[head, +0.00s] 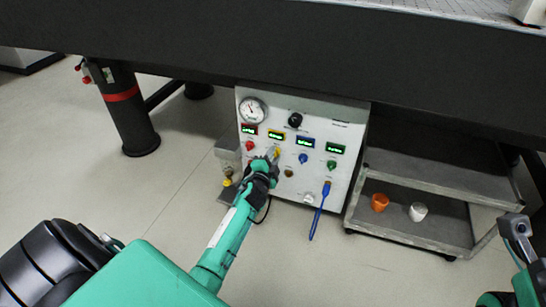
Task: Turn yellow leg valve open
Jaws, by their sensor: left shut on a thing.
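The white control panel (330,185) stands under the dark table. Below its small displays is a row of coloured valve knobs. The yellow valve (277,150) is second from the left, partly hidden by my left gripper (272,160). My left gripper reaches up from below and is shut on the yellow valve. The exact angle of the knob is too small to tell. My right arm shows at the lower right edge, with its grey end (516,230) far from the panel; its jaws cannot be made out.
A red knob (250,145), blue knob (303,158) and green knob (331,164) sit close beside the yellow one. A blue-handled tool (320,212) hangs on the panel. A grey cart (400,235) with orange and white cups stands right. The table edge overhangs above.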

